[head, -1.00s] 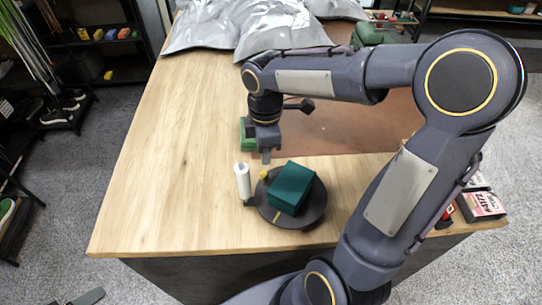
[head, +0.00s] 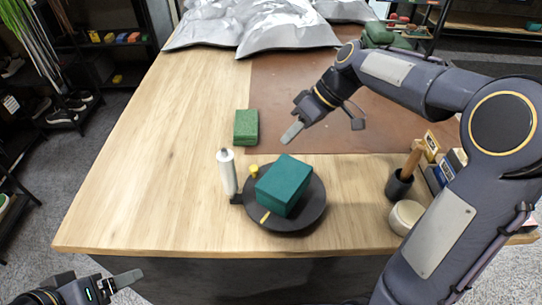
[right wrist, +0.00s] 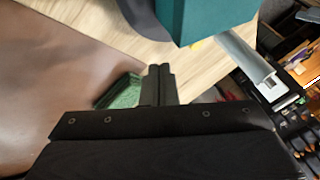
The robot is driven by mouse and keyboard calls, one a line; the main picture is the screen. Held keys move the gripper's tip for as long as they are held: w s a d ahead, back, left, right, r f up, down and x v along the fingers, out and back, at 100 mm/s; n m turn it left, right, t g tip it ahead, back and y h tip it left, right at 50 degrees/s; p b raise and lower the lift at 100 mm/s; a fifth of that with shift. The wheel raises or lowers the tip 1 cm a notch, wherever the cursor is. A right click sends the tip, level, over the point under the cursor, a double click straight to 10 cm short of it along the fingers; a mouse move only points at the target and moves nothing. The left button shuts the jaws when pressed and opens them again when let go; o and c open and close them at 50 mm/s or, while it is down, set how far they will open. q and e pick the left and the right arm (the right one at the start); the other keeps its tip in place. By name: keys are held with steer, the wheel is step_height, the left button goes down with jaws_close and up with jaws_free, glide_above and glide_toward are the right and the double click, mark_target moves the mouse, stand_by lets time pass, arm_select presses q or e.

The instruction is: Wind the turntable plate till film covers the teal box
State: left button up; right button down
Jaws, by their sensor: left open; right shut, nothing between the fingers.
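The teal box (head: 283,185) sits on the dark round turntable plate (head: 312,212). I see no film on its visible faces. A white film roll (head: 228,172) stands upright at the plate's left edge. A small yellow knob (head: 254,170) is on the plate's far left and a yellow mark (head: 265,217) on its near side. My right gripper (head: 292,132) is shut and empty above the mat beyond the box; in the right wrist view its fingers (right wrist: 158,84) are together, with the teal box (right wrist: 212,18) at the top. My left gripper (head: 128,280) is open off the table's near left corner.
A dark cup with a wooden-handled tool (head: 400,185), a round pale container (head: 405,217) and small boxes stand at the right. Silver sheeting (head: 265,28) covers the far edge. The table's left side is clear.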

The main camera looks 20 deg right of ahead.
mark_target(256, 170)
steer(key=x, duration=0.4)
steer(key=shift+s+a+f+p, duration=0.15)
steer(key=shift+s+a, duration=0.15)
steer(key=shift+a, duration=0.35)
steer(key=shift+s+a+f+p, duration=0.1)
steer(key=shift+s+a, duration=0.25)
steer(key=shift+a, duration=0.25)
steer(key=shift+s+a+f+p, duration=0.15)
steer(key=shift+s+a, duration=0.15)
steer(key=shift+a, duration=0.35)
steer(key=shift+s+a+n+g, duration=0.1)
steer(key=shift+a+n+g, duration=0.3)
steer(key=shift+n, duration=0.2)
